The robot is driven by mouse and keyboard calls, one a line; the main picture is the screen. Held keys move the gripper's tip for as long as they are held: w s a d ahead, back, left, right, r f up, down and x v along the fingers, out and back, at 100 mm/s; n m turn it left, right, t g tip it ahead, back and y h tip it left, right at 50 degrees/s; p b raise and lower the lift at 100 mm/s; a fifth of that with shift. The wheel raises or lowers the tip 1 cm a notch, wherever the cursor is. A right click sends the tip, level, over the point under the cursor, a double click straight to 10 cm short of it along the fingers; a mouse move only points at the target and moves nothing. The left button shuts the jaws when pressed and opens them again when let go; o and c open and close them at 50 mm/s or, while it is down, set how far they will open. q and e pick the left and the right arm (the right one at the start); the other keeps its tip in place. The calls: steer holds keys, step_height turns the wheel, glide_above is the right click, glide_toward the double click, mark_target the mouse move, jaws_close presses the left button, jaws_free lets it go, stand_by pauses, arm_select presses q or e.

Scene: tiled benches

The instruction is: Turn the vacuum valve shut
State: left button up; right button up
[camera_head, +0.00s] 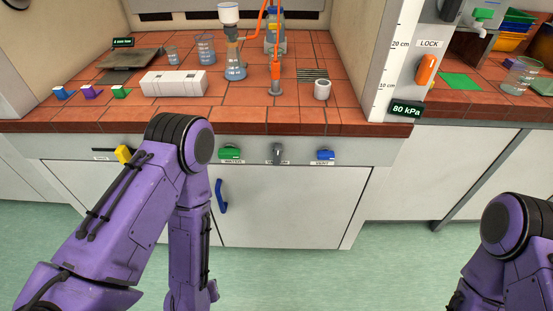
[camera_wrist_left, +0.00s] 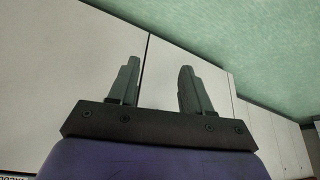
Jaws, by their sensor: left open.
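The grey vacuum valve (camera_head: 277,154) sits on the cabinet front below the bench edge, between a green valve and a blue valve. Its handle hangs downward over its small label, which is partly covered. A display (camera_head: 405,109) on the hood post reads 80 kPa. My left gripper (camera_wrist_left: 158,88) is open and empty in the left wrist view, with white cabinet doors and green floor beyond its fingers. It is out of sight in the head view, where my left forearm hangs down left of the valve. My right gripper is not visible; only part of that arm shows.
The green valve (camera_head: 230,154), blue valve (camera_head: 325,155) and yellow valve (camera_head: 124,154) share the panel. A blue door handle (camera_head: 221,196) sticks out below. The floor ahead is clear.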

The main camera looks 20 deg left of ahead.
arm_select(q)
steer(key=w+d+r+n+t+h, duration=0.1)
steer(key=w+d+t, duration=0.2)
steer(key=w+d, duration=0.35)
steer(key=n+t+y+b, duration=0.25)
steer(key=n+t, duration=0.75)
steer(key=n, duration=2)
glide_toward(277, 158)
steer(key=shift+y, duration=0.45)
steer(key=p+x, duration=0.1)
steer(key=x, duration=0.3)
steer(key=p+x, duration=0.1)
steer(key=x, duration=0.3)
steer(key=shift+w+d+f+p, duration=0.15)
steer(key=shift+w+p, duration=0.1)
steer(key=shift+p, duration=0.15)
steer(key=shift+w, duration=0.55)
jaws_close()
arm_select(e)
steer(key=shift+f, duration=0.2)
